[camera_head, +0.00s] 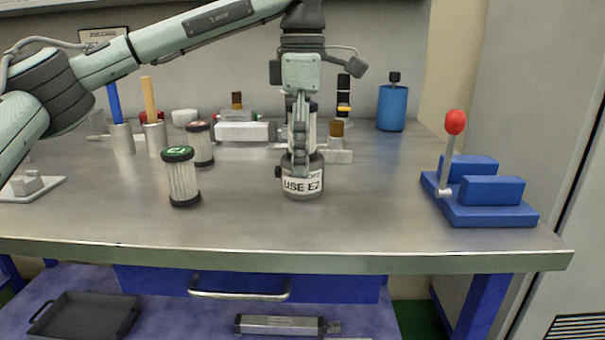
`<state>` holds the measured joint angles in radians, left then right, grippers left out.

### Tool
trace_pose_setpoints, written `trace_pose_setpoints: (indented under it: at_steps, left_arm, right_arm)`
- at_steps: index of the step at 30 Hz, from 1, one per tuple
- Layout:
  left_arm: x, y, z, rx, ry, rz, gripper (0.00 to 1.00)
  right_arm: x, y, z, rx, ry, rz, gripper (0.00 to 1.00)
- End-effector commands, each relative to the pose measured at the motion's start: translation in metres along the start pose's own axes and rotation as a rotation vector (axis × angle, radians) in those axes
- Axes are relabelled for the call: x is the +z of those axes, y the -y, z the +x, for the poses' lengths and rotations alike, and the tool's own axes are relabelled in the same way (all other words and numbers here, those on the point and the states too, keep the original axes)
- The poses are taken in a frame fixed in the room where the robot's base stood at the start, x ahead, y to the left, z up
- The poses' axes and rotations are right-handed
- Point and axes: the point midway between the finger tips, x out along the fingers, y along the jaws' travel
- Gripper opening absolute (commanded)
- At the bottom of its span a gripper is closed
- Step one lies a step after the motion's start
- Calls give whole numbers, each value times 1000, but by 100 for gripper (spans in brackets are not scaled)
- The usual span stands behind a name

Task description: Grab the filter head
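A dark round piece with a white label reading "USE E2" (302,186) stands upright on the bench near its middle. It looks like the filter head, but the label does not confirm this. My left gripper (301,165) points straight down from above, with its fingertips at the top of this piece. The fingers are seen nearly edge-on and overlap, so I cannot tell whether they are open or shut on it. A white pleated filter with a green-marked black cap (182,180) stands to the left. My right gripper is not in view.
A second filter with a red-marked cap (200,145) stands behind the first. A blue block fixture with a red-knobbed lever (487,200) is at the right. The bench front (260,235) is clear.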

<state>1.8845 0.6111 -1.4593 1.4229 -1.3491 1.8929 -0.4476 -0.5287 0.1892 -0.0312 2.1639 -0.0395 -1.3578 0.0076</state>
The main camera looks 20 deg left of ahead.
Motion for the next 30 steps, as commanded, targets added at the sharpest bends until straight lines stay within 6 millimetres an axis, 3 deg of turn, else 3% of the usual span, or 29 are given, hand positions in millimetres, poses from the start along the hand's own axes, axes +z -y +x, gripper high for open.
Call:
trace_pose_setpoints:
  at_steps: [7, 22, 30]
  left_arm:
    - [0, 0, 1, 1, 1, 0, 84]
    - [0, 0, 1, 1, 1, 0, 22]
    - [0, 0, -4, 3, 2, 0, 22]
  right_arm:
    - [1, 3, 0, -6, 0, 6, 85]
    - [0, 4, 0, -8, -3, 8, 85]
    - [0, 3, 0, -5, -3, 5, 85]
